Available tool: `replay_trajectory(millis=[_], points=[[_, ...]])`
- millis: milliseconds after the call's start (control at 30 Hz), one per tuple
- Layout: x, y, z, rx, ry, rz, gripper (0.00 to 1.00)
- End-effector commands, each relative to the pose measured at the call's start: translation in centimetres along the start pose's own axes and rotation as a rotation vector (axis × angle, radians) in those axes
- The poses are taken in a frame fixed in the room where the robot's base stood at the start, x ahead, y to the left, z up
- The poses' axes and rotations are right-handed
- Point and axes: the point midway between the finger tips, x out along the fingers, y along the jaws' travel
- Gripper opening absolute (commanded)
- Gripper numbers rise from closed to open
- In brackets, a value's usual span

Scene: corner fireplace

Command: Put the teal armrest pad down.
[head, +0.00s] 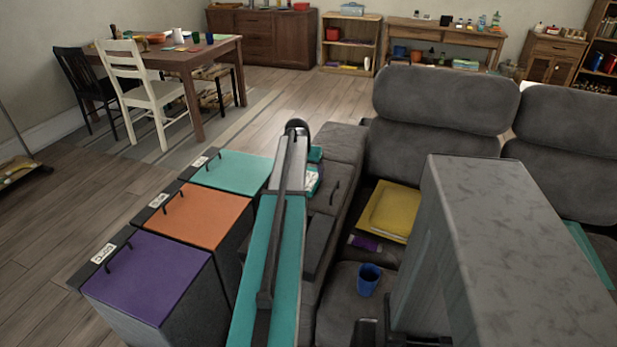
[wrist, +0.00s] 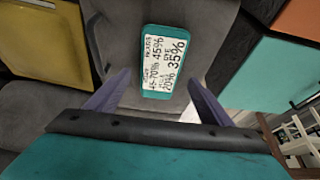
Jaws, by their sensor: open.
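The teal armrest pad (wrist: 152,93) carries a white printed label and lies on a grey padded surface that looks like the sofa's armrest (wrist: 192,30). In the head view the pad (head: 313,180) shows partly, just right of my arm. My gripper (wrist: 158,80) is above the armrest. Its two purple-grey fingers are spread, one on each side of the pad's near end, with gaps between. The fingers' height above the pad is hard to tell. In the head view my arm hides most of the gripper.
Left of the armrest stand lidded bins in purple (head: 150,275), orange (head: 208,215) and teal (head: 232,173). A yellow folded item (head: 393,210) and a blue cup (head: 368,279) are on the sofa seat. Open floor (head: 100,200) lies beyond the bins.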

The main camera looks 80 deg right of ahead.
Motion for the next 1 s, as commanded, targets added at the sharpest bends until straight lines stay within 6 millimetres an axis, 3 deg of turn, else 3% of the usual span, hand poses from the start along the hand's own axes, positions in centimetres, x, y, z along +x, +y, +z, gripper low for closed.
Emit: replay_trajectory(millis=[200,400,600,1000], points=[[-3.7,0.0,0.1,0.000,0.001,-0.001,0.74],[-6.1,-0.1,0.1,-0.001,0.000,0.000,0.74],[-7.0,-0.1,0.0,-0.001,0.000,0.000,0.74],[-7.1,-0.1,0.0,-0.001,0.000,0.000,0.74]])
